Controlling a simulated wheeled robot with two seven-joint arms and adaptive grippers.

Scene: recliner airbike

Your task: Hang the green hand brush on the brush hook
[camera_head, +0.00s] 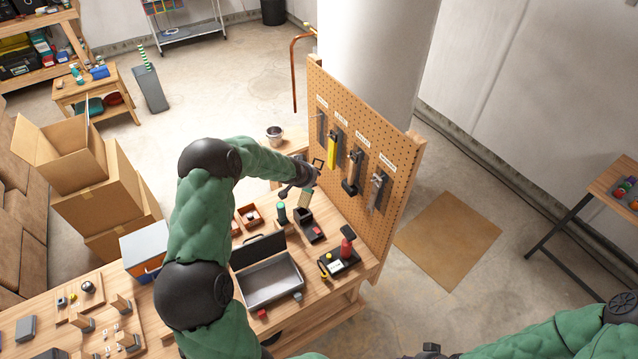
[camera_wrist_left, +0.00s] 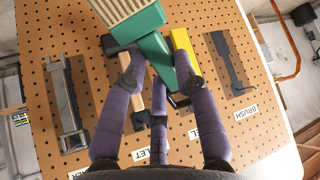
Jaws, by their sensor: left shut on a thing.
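The green hand brush (camera_wrist_left: 155,55) with cream bristles (camera_wrist_left: 125,9) is held in my left gripper, whose fingers close around its green handle in the left wrist view. In the head view the brush (camera_head: 306,199) hangs below my left gripper (camera_head: 303,184), in front of the pegboard's left part. The place marked BRUSH is a dark plate (camera_wrist_left: 230,62) at the right in the wrist view, empty of any tool. In the head view this plate (camera_head: 321,128) is the leftmost on the board.
The pegboard (camera_head: 400,190) also carries a yellow level (camera_head: 333,147), a mallet (camera_head: 353,172) and a clamp-like tool (camera_head: 377,190). On the bench below stand an open grey toolbox (camera_head: 270,281), a red-topped bottle (camera_head: 347,243) and a dark bin (camera_head: 312,226).

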